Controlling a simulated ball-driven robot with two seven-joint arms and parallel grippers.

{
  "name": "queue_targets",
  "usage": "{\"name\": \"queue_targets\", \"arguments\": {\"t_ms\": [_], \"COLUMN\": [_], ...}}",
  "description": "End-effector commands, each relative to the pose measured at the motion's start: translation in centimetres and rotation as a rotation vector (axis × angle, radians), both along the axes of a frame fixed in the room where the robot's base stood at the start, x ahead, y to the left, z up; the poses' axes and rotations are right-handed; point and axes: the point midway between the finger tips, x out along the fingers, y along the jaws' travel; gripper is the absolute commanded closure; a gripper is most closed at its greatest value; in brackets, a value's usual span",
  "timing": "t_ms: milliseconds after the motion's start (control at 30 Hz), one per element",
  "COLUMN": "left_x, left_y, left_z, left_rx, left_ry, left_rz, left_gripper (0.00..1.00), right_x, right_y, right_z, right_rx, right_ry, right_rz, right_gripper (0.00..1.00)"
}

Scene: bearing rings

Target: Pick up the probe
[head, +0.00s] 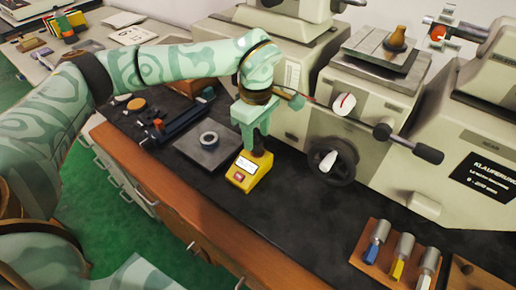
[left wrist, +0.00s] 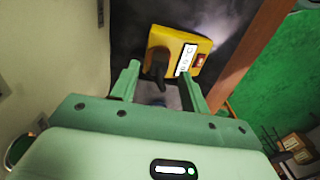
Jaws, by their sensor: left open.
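A yellow meter (head: 243,173) with a white display stands on the dark bench mat near its front edge. A dark upright piece (head: 259,143), which looks like the probe, rises from the back of the meter beside my left gripper. My left gripper (head: 253,143) points down just over the meter. In the left wrist view the meter (left wrist: 197,42) lies beyond the fingertips, and the dark probe (left wrist: 158,68) shows between the two open fingers (left wrist: 158,76). The probe's lower end is partly hidden, and I see no finger clearly touching it. My right gripper is out of view.
A large grey machine with a dark handwheel (head: 332,160) stands close to the right. A metal plate with a ring (head: 209,139) lies to the left. A wooden rack (head: 385,262) of coloured-tip tools is at the front right. Bare mat (head: 300,210) lies between.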

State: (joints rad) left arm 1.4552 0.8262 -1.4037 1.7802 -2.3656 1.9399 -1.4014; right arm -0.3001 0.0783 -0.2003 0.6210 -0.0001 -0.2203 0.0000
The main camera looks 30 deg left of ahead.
Motion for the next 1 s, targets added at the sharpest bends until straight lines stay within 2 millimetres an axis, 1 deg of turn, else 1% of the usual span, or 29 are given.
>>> {"name": "queue_targets", "arguments": {"t_ms": [33, 133, 200, 367, 400, 467, 500, 533, 567, 867, 1000], "left_x": [0.0, 0.0, 0.0, 0.1, 0.1, 0.1, 0.0, 0.0, 0.0, 0.1, 0.1], "left_y": [-0.1, -0.1, -0.1, -0.1, -0.1, -0.1, -0.1, -0.1, -0.1, -0.1, -0.1], "left_z": [-1.5, -2.9, -3.3, -3.1, -3.0, -3.0, -3.0, -3.0, -3.0, -2.9, -1.9], "left_rx": [-0.001, 0.0, -0.001, 0.0, 0.0, 0.0, 0.0, 0.0, 0.0, 0.0, 0.001], "left_ry": [0.007, 0.005, 0.003, 0.0, 0.0, 0.0, 0.0, 0.001, 0.001, 0.0, -0.002], "left_rz": [0.0, 0.0, 0.0, -0.001, -0.001, -0.001, -0.001, -0.001, -0.001, 0.0, 0.0], "left_gripper": [0.55, 0.55, 0.55, 0.55, 0.6, 0.77, 0.88, 0.96, 1.0, 1.0, 1.0], "right_x": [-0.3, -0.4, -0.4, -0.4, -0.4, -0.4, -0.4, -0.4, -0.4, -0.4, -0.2], "right_y": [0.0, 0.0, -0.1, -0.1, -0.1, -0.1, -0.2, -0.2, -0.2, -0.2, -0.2], "right_z": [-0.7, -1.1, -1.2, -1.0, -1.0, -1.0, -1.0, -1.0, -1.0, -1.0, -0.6], "right_rx": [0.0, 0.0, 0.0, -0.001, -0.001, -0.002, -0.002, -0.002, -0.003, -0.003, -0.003], "right_ry": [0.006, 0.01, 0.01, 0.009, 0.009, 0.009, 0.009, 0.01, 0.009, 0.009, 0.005], "right_rz": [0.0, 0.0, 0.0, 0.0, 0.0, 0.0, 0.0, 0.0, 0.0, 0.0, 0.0], "right_gripper": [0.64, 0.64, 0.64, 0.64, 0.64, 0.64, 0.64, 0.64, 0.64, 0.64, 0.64]}}
